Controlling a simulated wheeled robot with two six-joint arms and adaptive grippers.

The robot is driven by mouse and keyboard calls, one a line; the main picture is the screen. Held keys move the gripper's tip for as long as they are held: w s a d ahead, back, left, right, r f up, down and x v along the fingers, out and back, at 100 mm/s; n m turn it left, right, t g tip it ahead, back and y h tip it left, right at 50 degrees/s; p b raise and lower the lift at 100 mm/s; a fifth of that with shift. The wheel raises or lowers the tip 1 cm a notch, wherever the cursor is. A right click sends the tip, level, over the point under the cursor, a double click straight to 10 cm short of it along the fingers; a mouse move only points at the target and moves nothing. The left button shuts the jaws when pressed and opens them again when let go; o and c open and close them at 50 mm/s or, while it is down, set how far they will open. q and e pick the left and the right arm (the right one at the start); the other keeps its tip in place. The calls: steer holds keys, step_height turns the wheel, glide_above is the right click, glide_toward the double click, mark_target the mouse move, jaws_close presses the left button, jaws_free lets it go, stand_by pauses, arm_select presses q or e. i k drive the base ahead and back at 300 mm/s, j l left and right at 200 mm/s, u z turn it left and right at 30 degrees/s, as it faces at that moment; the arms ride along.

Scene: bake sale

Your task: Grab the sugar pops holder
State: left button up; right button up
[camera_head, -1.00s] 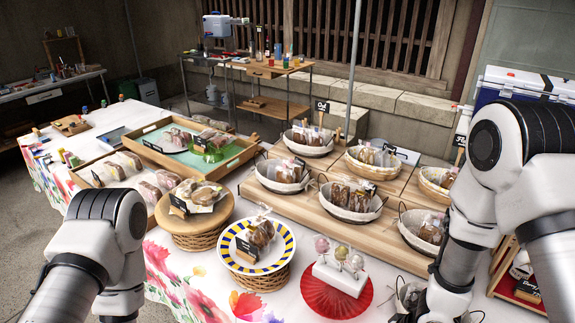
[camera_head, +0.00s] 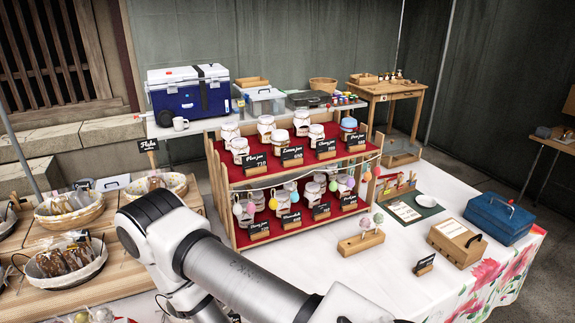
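A small wooden holder with a few round pastel pops (camera_head: 362,241) stands upright on the white tablecloth, in front of the jar shelf. At the bottom left edge, the tops of other round pops (camera_head: 102,315) show; their stand is cut off by the frame. An arm of mine crosses the lower left and middle of the view, but its gripper is out of frame. My other gripper is also out of frame. Nothing touches the wooden holder.
A two-tier red-lined shelf (camera_head: 213,165) of jars stands behind the wooden holder. A small black sign (camera_head: 424,265), a wooden box (camera_head: 457,243) and a blue box (camera_head: 498,218) lie to its right. Bread baskets (camera_head: 68,215) are at left. Cloth in front of the holder is partly clear.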

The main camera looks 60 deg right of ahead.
mark_target(425, 271)
steer(key=z, duration=2.9)
steer(key=i+l, duration=0.1)
steer(key=l, duration=0.2)
steer(key=i+l, duration=0.15)
steer(key=l, duration=0.2)
steer(key=i+l, duration=0.1)
steer(key=l, duration=0.2)
steer(key=i+l, duration=0.15)
steer(key=l, duration=0.15)
